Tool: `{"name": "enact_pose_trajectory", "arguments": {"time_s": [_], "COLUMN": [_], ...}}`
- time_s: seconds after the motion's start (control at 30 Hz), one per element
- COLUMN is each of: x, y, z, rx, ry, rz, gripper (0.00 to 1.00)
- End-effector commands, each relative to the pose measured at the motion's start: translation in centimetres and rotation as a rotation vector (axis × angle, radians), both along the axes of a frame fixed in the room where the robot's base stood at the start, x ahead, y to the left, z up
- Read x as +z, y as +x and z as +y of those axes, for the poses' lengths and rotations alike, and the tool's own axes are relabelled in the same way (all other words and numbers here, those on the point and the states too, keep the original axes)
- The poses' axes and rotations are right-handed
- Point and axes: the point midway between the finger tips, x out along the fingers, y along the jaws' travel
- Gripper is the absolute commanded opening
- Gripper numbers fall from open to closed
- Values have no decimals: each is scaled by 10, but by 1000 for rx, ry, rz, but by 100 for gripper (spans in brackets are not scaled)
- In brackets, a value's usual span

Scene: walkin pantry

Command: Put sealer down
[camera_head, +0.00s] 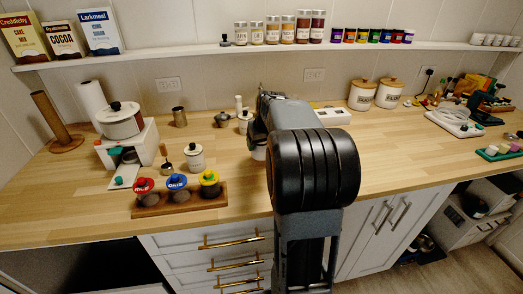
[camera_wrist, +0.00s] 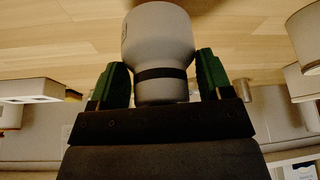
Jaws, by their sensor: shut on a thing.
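In the wrist view, my gripper (camera_wrist: 162,65) is shut on a light grey rounded body (camera_wrist: 158,35) with a dark band around its narrower part, which I take to be the sealer. The green finger pads press on it from both sides. The wood worktop (camera_wrist: 60,35) shows behind it. In the head view, my arm hides most of the gripper; a pale bit (camera_head: 258,153) just left of the arm may be the held sealer. Whether it touches the worktop I cannot tell.
A wooden rack (camera_head: 180,203) with red, blue and yellow-lidded jars stands at the front left. A white canister (camera_head: 195,158) stands behind it. Two lidded canisters (camera_head: 375,93) stand at the back right. The worktop (camera_head: 405,150) right of my arm is clear.

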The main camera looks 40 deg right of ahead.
Motion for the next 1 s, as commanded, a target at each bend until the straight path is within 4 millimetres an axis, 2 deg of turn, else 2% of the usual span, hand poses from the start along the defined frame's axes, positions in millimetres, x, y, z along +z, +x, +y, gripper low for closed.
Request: {"name": "enact_pose_trajectory", "arguments": {"time_s": [0.23,0.67,0.7,0.93,1.0], "x": [-32,-39,-38,-38,-38], "y": [1,1,1,1,1], "z": [-3,-3,-3,-3,-3], "rx": [0,0,0,0,0], "ry": [1,0,0,0,0], "rz": [3,0,1,2,2], "gripper": [38,38,75,97,98]}}
